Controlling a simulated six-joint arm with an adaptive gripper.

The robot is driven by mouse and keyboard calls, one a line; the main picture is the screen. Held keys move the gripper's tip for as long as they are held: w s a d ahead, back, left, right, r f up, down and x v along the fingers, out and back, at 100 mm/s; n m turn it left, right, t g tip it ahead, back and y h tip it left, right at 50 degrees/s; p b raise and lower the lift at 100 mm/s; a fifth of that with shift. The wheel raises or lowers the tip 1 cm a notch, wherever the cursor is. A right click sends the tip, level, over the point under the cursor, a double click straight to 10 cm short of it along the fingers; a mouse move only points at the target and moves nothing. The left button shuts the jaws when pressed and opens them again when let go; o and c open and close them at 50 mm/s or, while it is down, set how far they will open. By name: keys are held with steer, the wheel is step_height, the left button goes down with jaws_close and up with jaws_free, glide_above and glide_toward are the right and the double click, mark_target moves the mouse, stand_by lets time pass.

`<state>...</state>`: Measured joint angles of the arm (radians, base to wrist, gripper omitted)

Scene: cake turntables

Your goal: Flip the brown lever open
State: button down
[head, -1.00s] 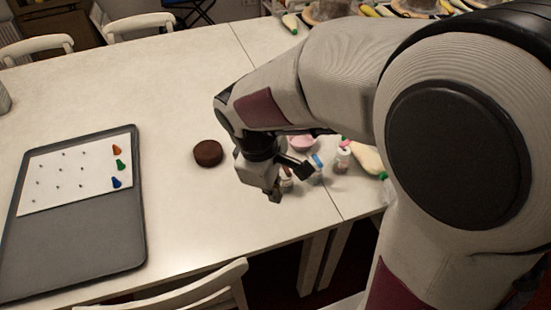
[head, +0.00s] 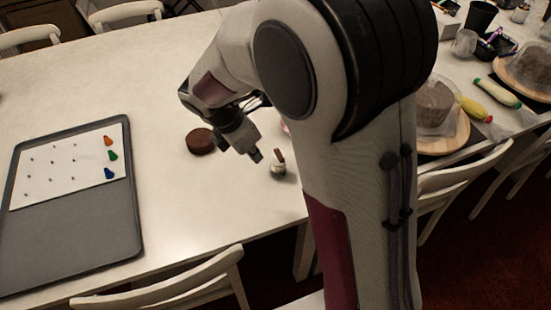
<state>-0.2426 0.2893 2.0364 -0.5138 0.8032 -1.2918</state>
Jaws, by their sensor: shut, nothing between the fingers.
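A small bottle (head: 278,171) with a pale and greenish body stands near the front edge of the white table. Its brown lever (head: 279,156) sticks up from the top, leaning slightly to the left. My gripper (head: 256,156) is shut and empty, pointing down and to the right. In the picture it is just left of the brown lever, with a small gap between them. The exact height and depth between them cannot be told from this one view.
A brown cake disc (head: 201,141) lies left of my gripper. A dark tray (head: 80,235) with a white sheet and coloured pieces is at the left. A white chair (head: 165,291) stands in front. My arm hides the table right of the bottle.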

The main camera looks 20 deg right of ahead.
mark_target(279, 154)
steer(key=shift+w+n, duration=0.15)
steer(key=shift+n, duration=0.75)
steer(key=shift+d, duration=0.1)
steer(key=w+d+f, duration=0.3)
steer(key=d+f, duration=0.3)
steer(key=f, duration=0.3)
steer(key=shift+w+d+f, duration=0.15)
steer(key=shift+w+d, duration=0.1)
steer(key=shift+d, duration=0.1)
